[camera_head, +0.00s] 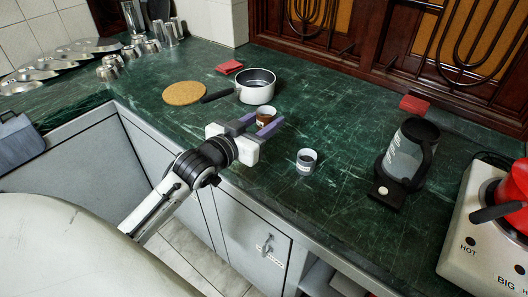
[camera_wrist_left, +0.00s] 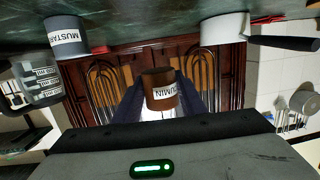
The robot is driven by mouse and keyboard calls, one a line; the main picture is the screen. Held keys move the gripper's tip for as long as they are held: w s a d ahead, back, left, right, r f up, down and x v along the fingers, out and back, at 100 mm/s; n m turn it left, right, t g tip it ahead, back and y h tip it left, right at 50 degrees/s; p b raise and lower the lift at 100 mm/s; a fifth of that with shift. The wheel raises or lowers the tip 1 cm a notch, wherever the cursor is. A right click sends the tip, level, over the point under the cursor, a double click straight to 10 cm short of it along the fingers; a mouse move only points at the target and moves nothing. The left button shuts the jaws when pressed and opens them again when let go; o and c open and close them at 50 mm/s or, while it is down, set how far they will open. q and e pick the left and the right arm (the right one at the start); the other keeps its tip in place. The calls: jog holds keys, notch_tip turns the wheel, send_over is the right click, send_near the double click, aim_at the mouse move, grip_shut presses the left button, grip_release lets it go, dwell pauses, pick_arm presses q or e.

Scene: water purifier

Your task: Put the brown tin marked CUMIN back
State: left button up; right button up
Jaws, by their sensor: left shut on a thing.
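The brown CUMIN tin (camera_head: 264,115) is held between the purple fingers of my left gripper (camera_head: 256,126). In the left wrist view, the tin (camera_wrist_left: 160,82) shows its white label upside down like the rest of that picture, so it looks upright. That view shows a gap between the tin and the counter, so it is raised. The fingers are shut on its sides. A grey tin (camera_head: 307,161) marked MUSTARD stands on the counter to the right of the gripper; it also shows in the left wrist view (camera_wrist_left: 63,33). My right gripper is not in view.
A white pot (camera_head: 257,90) with a dark handle stands behind the gripper, near a round cork mat (camera_head: 184,93) and red cloth (camera_head: 229,67). The counter around the mustard tin is clear.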

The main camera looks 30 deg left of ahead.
pick_arm(q)
jog(key=shift+w+a+r, duration=0.35)
jog(key=shift+w+a, duration=0.35)
jog(key=shift+a, duration=0.1)
jog(key=shift+w+a+f, duration=0.15)
jog(key=shift+a, duration=0.1)
notch_tip(320, 180, down, 9)
jog(key=shift+f+b, duration=0.1)
jog(key=shift+b, duration=0.6)
jog(key=o, duration=1)
jog(key=shift+o, duration=0.2)
jog(key=s, duration=0.4)
jog(key=s+r, duration=0.1)
jog(key=s, duration=0.6)
jog(key=shift+s+d+r, duration=0.1)
jog(key=shift+s+r, duration=0.3)
